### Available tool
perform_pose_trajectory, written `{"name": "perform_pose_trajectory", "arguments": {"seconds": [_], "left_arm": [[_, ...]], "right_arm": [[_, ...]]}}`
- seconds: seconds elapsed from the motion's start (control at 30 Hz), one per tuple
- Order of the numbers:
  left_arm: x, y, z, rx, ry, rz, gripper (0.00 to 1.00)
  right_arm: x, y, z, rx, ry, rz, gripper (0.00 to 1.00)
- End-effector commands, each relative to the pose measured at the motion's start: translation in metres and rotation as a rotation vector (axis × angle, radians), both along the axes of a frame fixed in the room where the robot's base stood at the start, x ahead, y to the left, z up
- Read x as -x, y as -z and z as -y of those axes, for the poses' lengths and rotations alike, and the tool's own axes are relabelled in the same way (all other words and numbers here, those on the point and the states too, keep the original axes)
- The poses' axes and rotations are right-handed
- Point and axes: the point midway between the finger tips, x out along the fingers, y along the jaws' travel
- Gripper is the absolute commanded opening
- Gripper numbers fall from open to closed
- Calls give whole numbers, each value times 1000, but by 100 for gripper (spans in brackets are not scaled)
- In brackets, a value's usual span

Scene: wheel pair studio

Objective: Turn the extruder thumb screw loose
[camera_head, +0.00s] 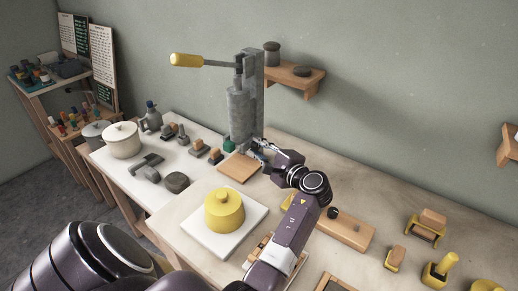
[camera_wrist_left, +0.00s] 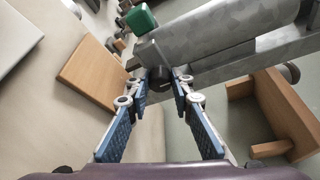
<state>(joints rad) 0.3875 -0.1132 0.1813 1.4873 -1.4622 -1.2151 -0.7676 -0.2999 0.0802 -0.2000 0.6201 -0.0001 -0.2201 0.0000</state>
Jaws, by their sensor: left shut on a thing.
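The extruder (camera_head: 240,115) is a grey metal barrel on an upright post, with a long lever ending in a yellow handle (camera_head: 187,60). In the left wrist view its barrel (camera_wrist_left: 215,30) runs across the top. My left gripper (camera_head: 260,148) reaches the lower right side of the extruder. In the left wrist view my left gripper (camera_wrist_left: 160,82) has its blue-padded fingers closed around the thumb screw (camera_wrist_left: 156,75), a small dark knob beside the barrel. The knob is partly hidden by the fingertips. My right gripper is not in view.
A wooden board (camera_head: 238,168) lies below the extruder. A yellow lidded pot (camera_head: 224,212) stands on a white slab in front. Wooden tools and blocks lie to the right of my arm. A wall shelf (camera_head: 292,82) holds two dark pots behind the extruder.

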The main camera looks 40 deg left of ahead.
Motion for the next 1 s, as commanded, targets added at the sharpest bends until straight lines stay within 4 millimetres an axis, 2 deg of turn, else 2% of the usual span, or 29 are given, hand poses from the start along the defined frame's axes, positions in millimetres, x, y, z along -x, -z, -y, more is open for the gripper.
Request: {"name": "perform_pose_trajectory", "arguments": {"seconds": [0.03, 0.07, 0.2, 0.57, 0.67, 0.9, 1.0], "left_arm": [[0, 0, 0, 2, -2, 0, 0], [0, 0, 0, 2, -2, 0, 23], [0, 0, 0, 0, -1, 0, 39], [0, -6, 0, 1, 0, 3, 39], [0, -19, 0, 1, -2, 5, 39], [-2, -73, 0, -8, 3, 15, 39], [-1, -88, 0, -6, 2, 12, 39]], "right_arm": [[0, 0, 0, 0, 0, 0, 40], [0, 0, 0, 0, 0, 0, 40], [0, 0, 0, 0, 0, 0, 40], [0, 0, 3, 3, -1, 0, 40], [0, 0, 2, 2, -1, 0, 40], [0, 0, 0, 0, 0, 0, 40], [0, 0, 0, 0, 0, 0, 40]]}}
